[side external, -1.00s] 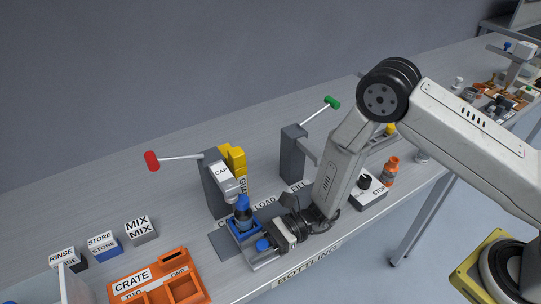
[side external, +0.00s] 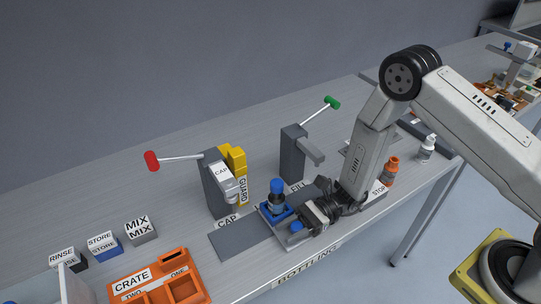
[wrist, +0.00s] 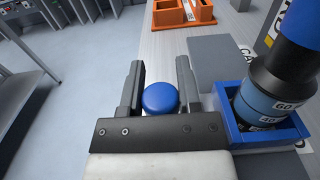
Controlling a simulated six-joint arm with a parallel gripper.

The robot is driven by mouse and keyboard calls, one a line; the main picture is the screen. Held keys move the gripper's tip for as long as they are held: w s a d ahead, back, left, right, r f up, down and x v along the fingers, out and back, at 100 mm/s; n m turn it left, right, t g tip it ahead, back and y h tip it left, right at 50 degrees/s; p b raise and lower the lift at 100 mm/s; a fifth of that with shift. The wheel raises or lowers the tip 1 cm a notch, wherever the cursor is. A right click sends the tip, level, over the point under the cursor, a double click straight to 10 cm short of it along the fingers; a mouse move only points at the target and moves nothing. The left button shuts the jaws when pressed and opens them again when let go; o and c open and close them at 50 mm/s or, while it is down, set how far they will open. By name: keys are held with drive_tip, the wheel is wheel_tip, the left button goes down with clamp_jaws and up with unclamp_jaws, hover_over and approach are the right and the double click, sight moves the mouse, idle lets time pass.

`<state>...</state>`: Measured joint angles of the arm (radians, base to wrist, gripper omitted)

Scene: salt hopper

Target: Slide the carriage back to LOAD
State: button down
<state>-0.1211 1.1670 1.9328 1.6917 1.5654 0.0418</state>
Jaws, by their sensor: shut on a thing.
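The carriage (side external: 291,240) is a grey plate with a blue square holder, and a dark bottle with a blue cap (side external: 277,186) stands upright in it. A round blue knob (side external: 296,226) rises from its front. My gripper (wrist: 160,97) is shut on the knob, one finger on each side in the wrist view. The carriage sits right of the CAP label (side external: 227,222), in front of the FILL label (side external: 299,187). The LOAD label is not visible now; the carriage or my gripper may cover it. The holder (wrist: 267,136) also shows in the wrist view.
The CAP post (side external: 213,187) with a red-ended lever and the FILL post (side external: 291,157) with a green-ended lever stand behind the track. A yellow guard (side external: 236,158) is beside the CAP post. An orange crate (side external: 160,284) is front left. A STOP block (side external: 378,191) and orange bottle (side external: 391,170) are right.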

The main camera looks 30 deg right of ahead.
drive_tip(key=shift+c, duration=1.5)
unclamp_jaws()
drive_tip(key=shift+d, duration=0.25)
drive_tip(key=shift+d, duration=1.45)
wheel_tip(320, 180, up, 5)
drive_tip(key=shift+a+f, duration=0.1)
drive_tip(key=shift+a, duration=0.05)
drive_tip(key=shift+r, duration=1.15)
drive_tip(key=shift+s, duration=0.1)
